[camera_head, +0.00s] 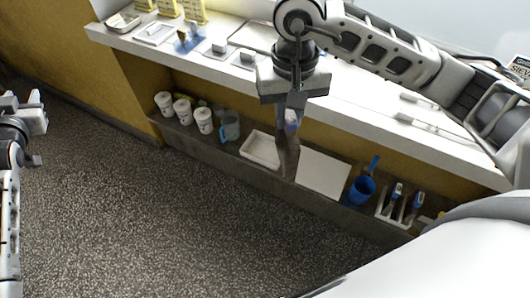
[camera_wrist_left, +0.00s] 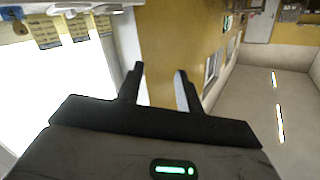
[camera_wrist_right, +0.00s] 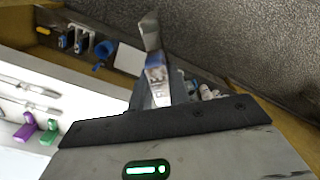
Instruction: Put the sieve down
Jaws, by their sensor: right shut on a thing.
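My right gripper (camera_head: 291,108) hangs in front of the counter and is shut on a hand tool. The tool (camera_head: 287,157) has a short blue and white handle and a flat grey metal end that points down. In the right wrist view the tool (camera_wrist_right: 150,35) stands out beyond the fingers, its handle between them. I cannot make out a mesh on it, and I see no clear sieve elsewhere. My left gripper (camera_wrist_left: 159,72) is open and empty. In the head view it is at the left edge, away from the counter.
The white counter (camera_head: 365,100) holds trays, small blocks and yellow cards (camera_head: 193,10). The lower shelf (camera_head: 225,153) holds white tubs (camera_head: 183,110), a clear jug (camera_head: 230,127), a white tray (camera_head: 261,150), a white board (camera_head: 322,172), a blue cup (camera_head: 362,189) and a tool holder (camera_head: 397,208). The floor is clear.

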